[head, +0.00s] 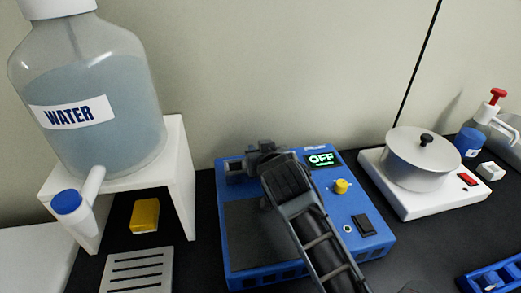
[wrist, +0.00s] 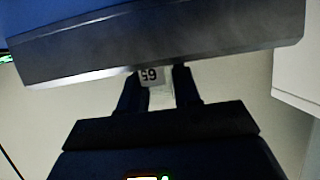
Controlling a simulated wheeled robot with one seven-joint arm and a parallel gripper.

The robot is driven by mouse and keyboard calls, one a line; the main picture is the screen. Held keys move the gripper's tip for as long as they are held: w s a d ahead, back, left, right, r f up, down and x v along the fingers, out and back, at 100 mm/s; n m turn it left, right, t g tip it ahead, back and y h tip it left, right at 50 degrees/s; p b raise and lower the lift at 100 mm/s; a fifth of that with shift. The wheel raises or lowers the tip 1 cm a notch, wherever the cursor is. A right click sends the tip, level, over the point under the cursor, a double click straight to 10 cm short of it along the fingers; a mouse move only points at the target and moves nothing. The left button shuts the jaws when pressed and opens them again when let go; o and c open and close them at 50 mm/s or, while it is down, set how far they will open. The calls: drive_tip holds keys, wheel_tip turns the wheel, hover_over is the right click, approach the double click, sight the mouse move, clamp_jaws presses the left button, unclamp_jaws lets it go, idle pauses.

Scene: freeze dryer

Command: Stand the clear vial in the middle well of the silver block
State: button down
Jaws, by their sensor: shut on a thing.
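My gripper (wrist: 157,82) is shut on a small clear vial (wrist: 160,97) with a white label bearing dark digits. The vial sits between the two dark fingers, and its far end meets the edge of a grey metal slab (wrist: 200,45) in the wrist view. I cannot tell whether they touch. This slab may be the silver block; no wells show on it. In the head view my gripper (head: 240,165) is over the back left of the blue device (head: 325,195), by its dark grey plate (head: 250,245). The vial cannot be made out there.
A water bottle (head: 95,90) on a white stand (head: 183,170) is left of the device. A yellow block (head: 145,215) and a slotted grey plate (head: 135,270) lie near it. A hotplate (head: 430,205) with a pot (head: 420,160) stands right. A blue rack (head: 495,277) is front right.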

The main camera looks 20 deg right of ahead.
drive_tip(key=shift+f, duration=0.15)
drive_tip(key=c, duration=0.8)
unclamp_jaws()
drive_tip(key=shift+r, duration=0.2)
drive_tip(key=v, duration=1.2)
drive_tip(key=shift+b, duration=0.35)
